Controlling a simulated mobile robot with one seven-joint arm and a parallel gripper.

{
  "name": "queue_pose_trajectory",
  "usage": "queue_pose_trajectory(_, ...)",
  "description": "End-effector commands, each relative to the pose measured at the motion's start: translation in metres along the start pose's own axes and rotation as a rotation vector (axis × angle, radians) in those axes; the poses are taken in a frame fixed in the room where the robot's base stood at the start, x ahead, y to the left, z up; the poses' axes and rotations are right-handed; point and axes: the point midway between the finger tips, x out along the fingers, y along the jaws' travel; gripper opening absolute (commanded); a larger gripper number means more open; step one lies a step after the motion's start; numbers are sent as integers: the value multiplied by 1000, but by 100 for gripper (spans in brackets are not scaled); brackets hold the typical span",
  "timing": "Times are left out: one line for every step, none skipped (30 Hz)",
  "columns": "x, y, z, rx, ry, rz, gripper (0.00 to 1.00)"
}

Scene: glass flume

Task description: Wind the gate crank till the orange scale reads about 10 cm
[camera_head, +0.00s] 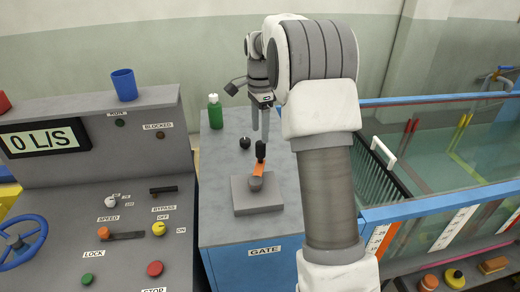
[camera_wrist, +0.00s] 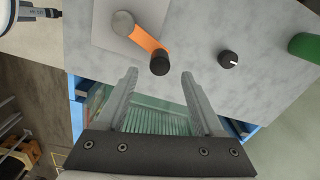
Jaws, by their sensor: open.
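The gate crank has an orange arm (camera_head: 258,171) and a black knob handle (camera_head: 260,150). It sits on a grey block (camera_head: 258,204) on the cabinet labelled GATE. In the wrist view the orange arm (camera_wrist: 148,40) runs from a grey hub to the black handle (camera_wrist: 160,65). My gripper (camera_head: 260,138) is open and points down, just above or behind the handle. In the wrist view my gripper's fingertips (camera_wrist: 159,74) are apart, with the handle near the gap between them. I cannot tell whether the handle is between the fingers. An orange scale (camera_head: 380,239) shows at the flume's near end, partly hidden by my arm; its reading is not legible.
A black knob (camera_head: 245,143) and a green bottle (camera_head: 215,112) stand on the cabinet behind the crank. The control console (camera_head: 130,225) is at left, with a blue cup (camera_head: 124,85) on its ledge and a display reading 0 L/S. The glass flume (camera_head: 450,150) is at right.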

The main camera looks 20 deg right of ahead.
Motion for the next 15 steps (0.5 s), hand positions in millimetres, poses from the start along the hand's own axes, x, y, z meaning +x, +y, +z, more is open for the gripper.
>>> queue_pose_trajectory(12, 1, 0, 0, -1, 5, 69)
queue_pose_trajectory(19, 1, 0, 0, -1, 4, 69)
queue_pose_trajectory(27, 1, 0, 0, -1, 5, 69)
queue_pose_trajectory(32, 1, 0, 0, -1, 4, 69)
queue_pose_trajectory(38, 1, 0, 0, -1, 4, 69)
queue_pose_trajectory(45, 1, 0, 0, -2, 4, 69)
queue_pose_trajectory(50, 1, 0, 0, -2, 3, 69)
queue_pose_trajectory(54, 1, 0, 0, -2, 3, 69)
queue_pose_trajectory(60, 1, 0, 0, -2, 3, 69)
queue_pose_trajectory(63, 0, 0, 0, -1, 2, 69)
queue_pose_trajectory(66, 0, 0, 0, -1, 1, 69)
queue_pose_trajectory(69, 0, 0, 0, -1, 1, 69)
queue_pose_trajectory(71, 0, 0, 0, 0, 1, 69)
queue_pose_trajectory(73, 0, 0, 0, 0, 0, 69)
queue_pose_trajectory(75, 0, 0, 0, 0, 0, 69)
